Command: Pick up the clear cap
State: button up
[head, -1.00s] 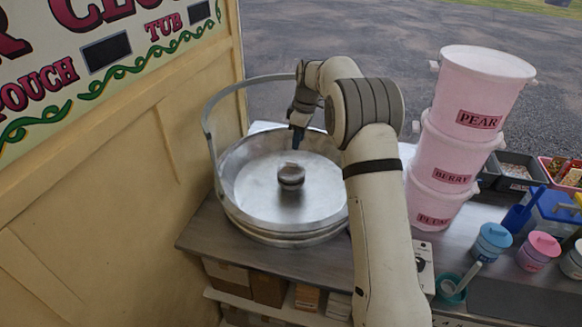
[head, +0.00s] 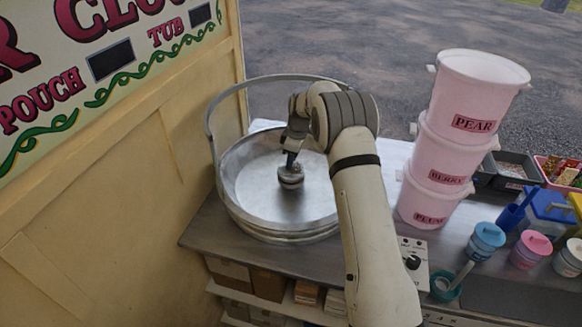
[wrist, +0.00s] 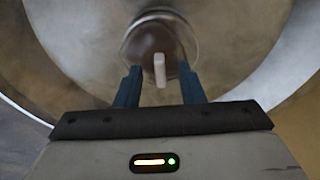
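The clear cap (wrist: 143,48) looks like a see-through round cover with a pale upright tab (wrist: 160,70) in the wrist view. It sits on the round metal head in the middle of the wide metal bowl (head: 245,190); the head and cap also show there in the head view (head: 291,178). My gripper (wrist: 159,76) is open, with its two blue fingers apart on either side of the tab. In the head view my gripper (head: 291,160) is just above the cap. I cannot tell whether the fingers touch it.
A raised metal hoop (head: 212,110) arches over the bowl's back left. A stack of pink tubs (head: 440,140) stands right of my arm, with a knob box (head: 412,258) in front. Lidded jars (head: 486,240) stand at the right. A painted panel (head: 100,170) walls off the left.

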jog(key=shift+c, duration=0.3)
grip_shut()
jog(key=shift+r, duration=0.1)
